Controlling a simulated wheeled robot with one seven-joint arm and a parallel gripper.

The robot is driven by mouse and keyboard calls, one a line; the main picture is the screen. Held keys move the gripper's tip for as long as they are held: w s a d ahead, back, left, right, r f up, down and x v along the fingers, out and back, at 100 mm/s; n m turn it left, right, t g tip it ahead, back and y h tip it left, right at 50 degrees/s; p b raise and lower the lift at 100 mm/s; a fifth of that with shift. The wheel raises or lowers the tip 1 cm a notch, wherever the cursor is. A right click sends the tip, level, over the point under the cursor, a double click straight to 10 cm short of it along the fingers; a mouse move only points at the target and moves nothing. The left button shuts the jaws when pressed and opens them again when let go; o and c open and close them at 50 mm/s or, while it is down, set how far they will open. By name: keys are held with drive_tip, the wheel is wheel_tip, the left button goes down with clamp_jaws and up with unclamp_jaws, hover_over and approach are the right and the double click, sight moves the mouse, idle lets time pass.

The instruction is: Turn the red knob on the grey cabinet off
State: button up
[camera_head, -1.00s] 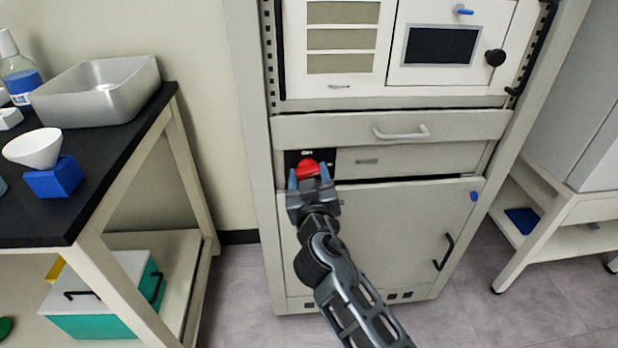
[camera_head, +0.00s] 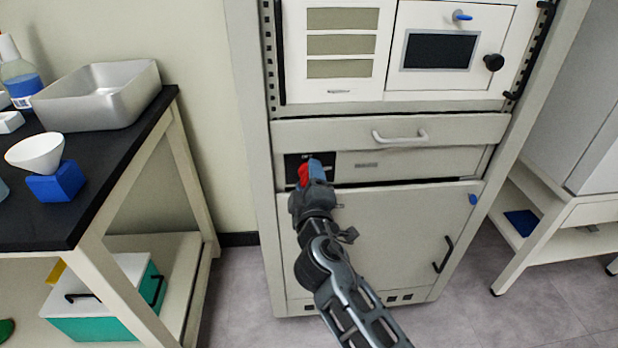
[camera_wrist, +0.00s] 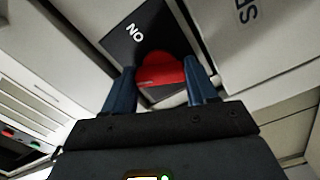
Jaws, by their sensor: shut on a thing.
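The red knob (camera_head: 304,175) sits on a black panel (camera_head: 292,161) at the left of the grey cabinet (camera_head: 390,230), below the drawer with the pale handle. My gripper (camera_head: 314,172) is at the knob, and its blue fingers partly hide it in the head view. In the wrist view the knob (camera_wrist: 162,72) lies between the two blue fingertips of my gripper (camera_wrist: 162,85), which are shut on it. The word "ON" shows on the black panel (camera_wrist: 135,35) near the knob. The wrist view is rolled relative to the panel.
A pale stand (camera_head: 560,215) is at the right. The drawer handle (camera_head: 400,136) juts out above the knob's right.

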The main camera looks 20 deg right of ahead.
drive_tip(key=n+p, duration=0.1)
drive_tip(key=n, duration=0.3)
drive_tip(key=shift+a+n, duration=0.1)
drive_tip(key=shift+n, duration=0.3)
idle(0.4)
drive_tip(key=o, duration=1.1)
drive_tip(key=shift+c, duration=0.2)
drive_tip(key=v, duration=0.7)
drive_tip(key=shift+s, duration=0.4)
